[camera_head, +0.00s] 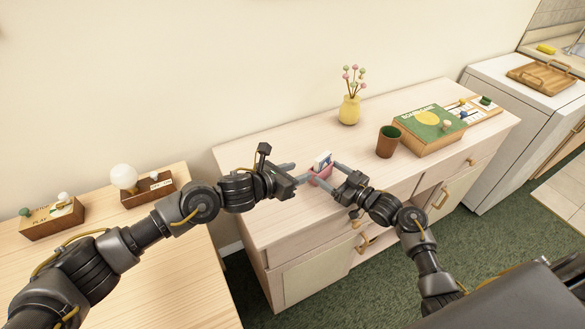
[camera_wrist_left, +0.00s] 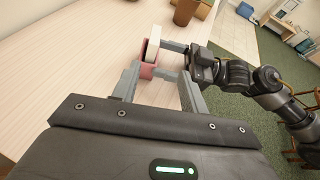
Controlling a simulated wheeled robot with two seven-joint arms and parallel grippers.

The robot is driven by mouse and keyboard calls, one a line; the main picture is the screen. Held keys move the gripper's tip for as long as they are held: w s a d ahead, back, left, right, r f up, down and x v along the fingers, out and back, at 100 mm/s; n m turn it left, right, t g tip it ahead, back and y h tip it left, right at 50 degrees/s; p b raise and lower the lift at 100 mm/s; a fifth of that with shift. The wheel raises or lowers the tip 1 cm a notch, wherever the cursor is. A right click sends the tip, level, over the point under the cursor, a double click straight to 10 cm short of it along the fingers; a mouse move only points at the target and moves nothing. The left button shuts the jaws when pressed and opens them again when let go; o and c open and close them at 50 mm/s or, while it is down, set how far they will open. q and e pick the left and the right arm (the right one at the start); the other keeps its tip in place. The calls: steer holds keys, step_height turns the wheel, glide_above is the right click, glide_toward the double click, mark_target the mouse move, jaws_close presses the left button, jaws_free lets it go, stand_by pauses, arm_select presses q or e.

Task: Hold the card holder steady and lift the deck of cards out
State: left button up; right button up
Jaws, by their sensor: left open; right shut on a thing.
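The pink card holder (camera_head: 321,173) stands near the front edge of the dresser (camera_head: 262,205). The pale deck of cards (camera_head: 322,159) sticks up out of it; both also show in the left wrist view, the deck (camera_wrist_left: 153,43) above the holder (camera_wrist_left: 147,71). My right gripper (camera_head: 325,173) comes from the right and is shut on the card holder, a finger on either side. My left gripper (camera_head: 302,171) is open and empty, just left of the holder, its fingers pointing toward it. The lower part of the deck is hidden inside the holder.
A brown cup (camera_head: 388,141), a green game box (camera_head: 430,130) and a yellow vase (camera_head: 349,110) with flowers stand farther back on the dresser. A wooden table (camera_head: 160,265) at left bears small boxes and a lamp. The dresser top left of the holder is clear.

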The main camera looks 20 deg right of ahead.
mark_target(317, 160)
arm_select(q)
steer(key=x, duration=0.6)
steer(key=w+x, duration=0.1)
steer(key=x, duration=0.4)
steer(key=shift+w+d, duration=0.15)
steer(key=shift+w, duration=0.15)
jaws_close()
step_height(317, 160, up, 11)
stand_by(1.7)
arm_select(e)
steer(key=o, duration=1)
steer(key=shift+o, duration=0.2)
